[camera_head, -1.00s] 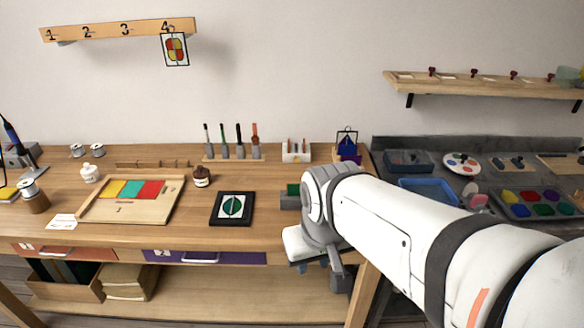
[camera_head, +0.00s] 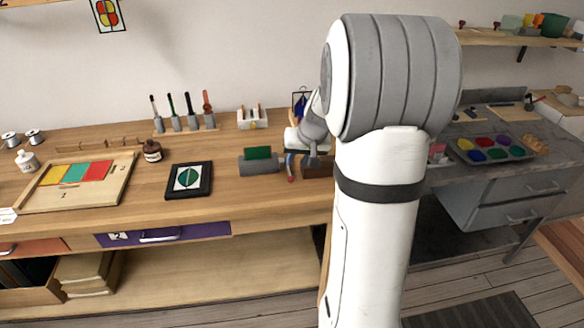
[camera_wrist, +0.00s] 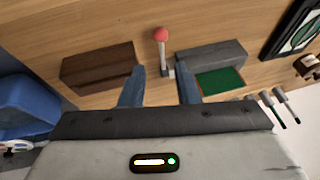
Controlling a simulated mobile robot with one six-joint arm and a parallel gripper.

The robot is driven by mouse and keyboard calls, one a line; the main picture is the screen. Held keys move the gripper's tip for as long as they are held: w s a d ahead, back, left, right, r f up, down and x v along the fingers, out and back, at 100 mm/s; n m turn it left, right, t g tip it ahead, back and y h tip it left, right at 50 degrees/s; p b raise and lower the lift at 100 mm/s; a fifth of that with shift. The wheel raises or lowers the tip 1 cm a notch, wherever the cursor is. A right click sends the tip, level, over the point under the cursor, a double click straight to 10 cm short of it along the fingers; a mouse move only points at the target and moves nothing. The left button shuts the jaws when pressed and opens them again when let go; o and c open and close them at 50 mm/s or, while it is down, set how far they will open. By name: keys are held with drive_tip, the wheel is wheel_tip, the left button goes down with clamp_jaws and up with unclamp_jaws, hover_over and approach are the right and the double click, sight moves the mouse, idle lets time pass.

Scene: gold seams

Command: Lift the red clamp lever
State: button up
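The clamp lever has a red ball knob (camera_wrist: 160,35) on a thin grey stem, seen near the top middle of the wrist view. In the head view the red lever (camera_head: 291,179) shows small at the front of the bench, beside a grey block with a green piece (camera_head: 258,166). My gripper (camera_wrist: 160,72) is open, its two blue fingers apart on either side of the lever's base line in the wrist view. The knob lies beyond the fingertips. I cannot tell whether any finger touches the stem. In the head view my gripper (camera_head: 290,158) is partly hidden by my wrist.
A brown wooden block (camera_wrist: 98,66) is left of the lever and the grey block (camera_wrist: 212,56) right of it in the wrist view. A blue tray (camera_wrist: 25,105) is at the left. A black-framed leaf picture (camera_head: 188,180) lies on the bench to the left.

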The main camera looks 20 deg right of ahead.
sight(289, 171)
drive_tip(key=x, duration=0.6)
drive_tip(key=shift+w+a+f, duration=0.1)
drive_tip(key=shift+w+f, duration=0.05)
drive_tip(key=shift+f, duration=0.2)
drive_tip(key=shift+c, duration=0.6)
clamp_jaws()
